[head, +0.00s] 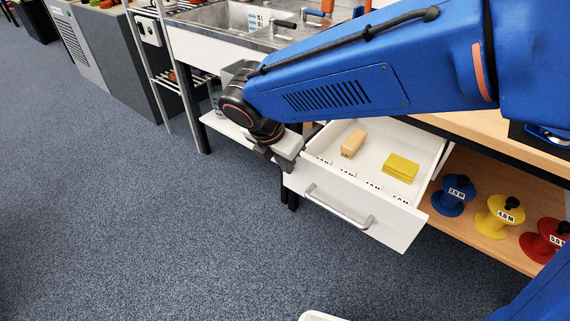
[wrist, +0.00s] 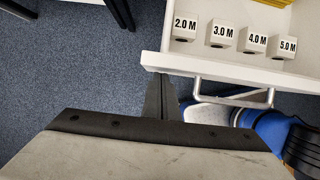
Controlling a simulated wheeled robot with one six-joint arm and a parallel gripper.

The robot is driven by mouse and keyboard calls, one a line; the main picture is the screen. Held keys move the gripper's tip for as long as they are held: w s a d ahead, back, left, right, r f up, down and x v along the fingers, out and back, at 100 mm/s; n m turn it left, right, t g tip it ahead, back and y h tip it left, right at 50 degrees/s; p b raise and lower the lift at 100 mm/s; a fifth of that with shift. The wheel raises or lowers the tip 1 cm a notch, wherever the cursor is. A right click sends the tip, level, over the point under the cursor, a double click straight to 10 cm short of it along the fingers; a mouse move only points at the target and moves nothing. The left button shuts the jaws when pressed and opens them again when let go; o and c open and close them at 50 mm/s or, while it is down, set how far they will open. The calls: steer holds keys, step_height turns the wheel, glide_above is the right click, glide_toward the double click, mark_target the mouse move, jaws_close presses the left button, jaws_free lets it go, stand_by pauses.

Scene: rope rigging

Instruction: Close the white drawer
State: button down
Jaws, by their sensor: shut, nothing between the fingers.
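The white drawer (head: 375,228) stands pulled out from under the bench in the head view, with its front panel facing the open floor. Its grey bar handle (head: 338,208) is on the front panel and also shows in the wrist view (wrist: 232,97). A wooden block (head: 353,143) and a yellow block (head: 401,167) lie inside the drawer. My gripper (head: 268,158) is at the left front corner of the drawer. In the wrist view my gripper (wrist: 160,95) is shut and empty, just outside the front panel and left of the handle. I cannot tell if it touches the panel.
Several white blocks with length labels (wrist: 223,37) sit inside the drawer along its front. A shelf (head: 480,232) right of the drawer holds blue (head: 453,195), yellow (head: 499,214) and red (head: 543,240) spools. A sink (head: 225,18) is behind. The carpet (head: 180,230) in front is clear.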

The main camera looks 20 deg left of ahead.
steer(key=shift+w, duration=0.1)
steer(key=w+d, duration=0.3)
steer(key=w, duration=0.5)
steer(key=w+d, duration=0.3)
steer(key=w, duration=0.6)
steer(key=w+d, duration=0.3)
steer(key=w, duration=0.5)
steer(key=shift+w+d, duration=0.25)
steer(key=shift+w, duration=0.05)
steer(key=shift+w+d+r, duration=0.1)
steer(key=shift+w+d, duration=0.05)
steer(key=shift+w, duration=0.4)
steer(key=shift+w, duration=0.1)
